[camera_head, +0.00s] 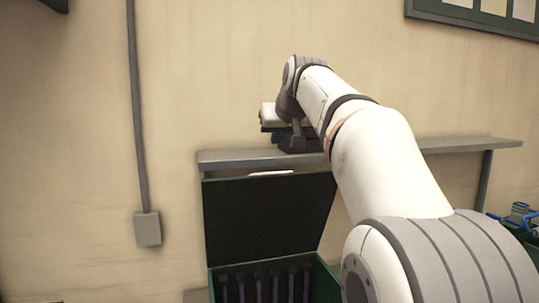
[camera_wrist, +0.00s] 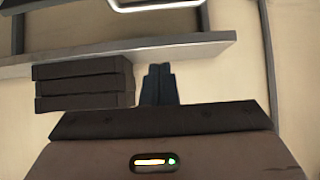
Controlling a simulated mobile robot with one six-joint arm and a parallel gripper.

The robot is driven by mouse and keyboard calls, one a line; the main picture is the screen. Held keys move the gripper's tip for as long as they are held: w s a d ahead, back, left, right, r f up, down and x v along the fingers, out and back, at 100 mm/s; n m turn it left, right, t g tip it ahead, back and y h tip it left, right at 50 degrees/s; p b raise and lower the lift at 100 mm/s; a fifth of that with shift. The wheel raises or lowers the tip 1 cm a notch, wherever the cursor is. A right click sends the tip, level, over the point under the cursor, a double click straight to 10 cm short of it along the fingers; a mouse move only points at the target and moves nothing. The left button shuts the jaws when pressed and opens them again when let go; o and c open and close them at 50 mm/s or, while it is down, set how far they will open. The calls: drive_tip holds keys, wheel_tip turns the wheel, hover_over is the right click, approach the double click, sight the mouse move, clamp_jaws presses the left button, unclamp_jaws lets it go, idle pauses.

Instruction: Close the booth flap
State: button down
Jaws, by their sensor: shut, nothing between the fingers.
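The booth flap (camera_head: 268,218) is a dark panel standing raised at the back of a green-edged booth (camera_head: 327,283) in the head view. A white strip (camera_head: 270,173) shows at its top edge. The booth is open, with several dark slats inside. My gripper (camera_head: 276,137) is above and behind the flap's top edge, near the shelf, apart from the flap as far as I can tell. In the wrist view its dark blue fingers (camera_wrist: 158,85) are together and empty.
A grey wall shelf (camera_head: 235,155) runs behind the flap and also crosses the wrist view (camera_wrist: 200,50). A dark stacked block (camera_wrist: 85,83) is left of my fingers. A grey wall box (camera_head: 147,229) and conduit are at left. A green crate (camera_head: 525,236) is at far right.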

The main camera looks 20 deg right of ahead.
drive_tip(key=w+f, duration=0.1)
drive_tip(key=f, duration=0.1)
drive_tip(key=w+f+p, duration=0.1)
drive_tip(key=w+f, duration=0.1)
drive_tip(key=f, duration=0.1)
drive_tip(key=w+f+p, duration=0.1)
drive_tip(key=f, duration=0.1)
drive_tip(key=shift+w+a+f, duration=0.1)
drive_tip(key=shift+w+f, duration=0.05)
drive_tip(key=shift+f, duration=0.45)
